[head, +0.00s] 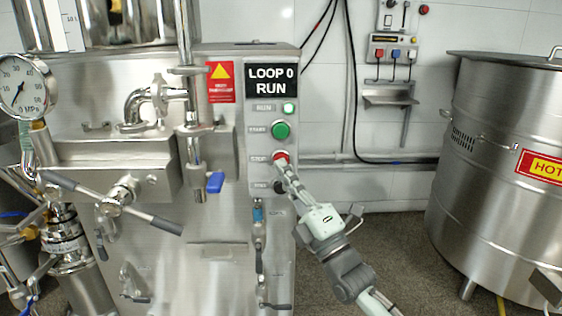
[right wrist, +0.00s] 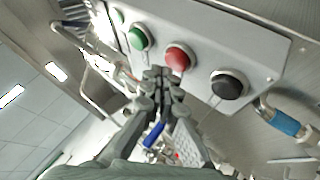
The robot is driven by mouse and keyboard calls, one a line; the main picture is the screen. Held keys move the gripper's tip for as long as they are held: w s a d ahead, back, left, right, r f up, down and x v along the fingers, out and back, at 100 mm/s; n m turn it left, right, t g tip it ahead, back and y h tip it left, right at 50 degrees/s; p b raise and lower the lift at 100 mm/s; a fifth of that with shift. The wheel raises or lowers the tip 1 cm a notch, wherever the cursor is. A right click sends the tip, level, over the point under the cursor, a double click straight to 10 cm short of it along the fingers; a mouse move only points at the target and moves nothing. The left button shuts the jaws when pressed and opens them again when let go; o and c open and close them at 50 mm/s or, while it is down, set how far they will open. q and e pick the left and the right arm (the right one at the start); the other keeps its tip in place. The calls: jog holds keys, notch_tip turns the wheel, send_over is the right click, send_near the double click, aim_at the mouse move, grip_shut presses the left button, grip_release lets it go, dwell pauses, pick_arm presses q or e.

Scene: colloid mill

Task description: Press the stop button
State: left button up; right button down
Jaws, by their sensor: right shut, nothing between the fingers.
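The red stop button (head: 280,156) sits on the grey control panel, below the green start button (head: 281,130). My right gripper (head: 283,165) is shut and empty, with its fingertips at the stop button in the head view, covering its lower part. In the right wrist view the red button (right wrist: 180,57) shows just beyond the closed fingertips (right wrist: 157,73), slightly to their right. I cannot tell whether the tips touch it. My left gripper is not in view.
A black knob (right wrist: 229,85) sits beside the red button on the panel. A large steel vessel (head: 480,190) stands at the right, with open floor between.

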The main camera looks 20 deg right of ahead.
jog(key=shift+w, duration=0.2)
jog(key=shift+w+d, duration=0.2)
jog(key=shift+w, duration=0.3)
dwell(0.7)
jog(key=shift+s, duration=0.15)
jog(key=shift+s+a+p, duration=0.25)
jog(key=shift+s+p, duration=0.2)
jog(key=shift+s, duration=0.35)
jog(key=shift+s, duration=0.1)
jog(key=s+p, duration=0.1)
jog(key=s, duration=0.1)
jog(key=s+a+p, duration=0.1)
jog(key=s, duration=0.1)
jog(key=shift+s+a, duration=0.2)
jog(key=shift+s, duration=0.1)
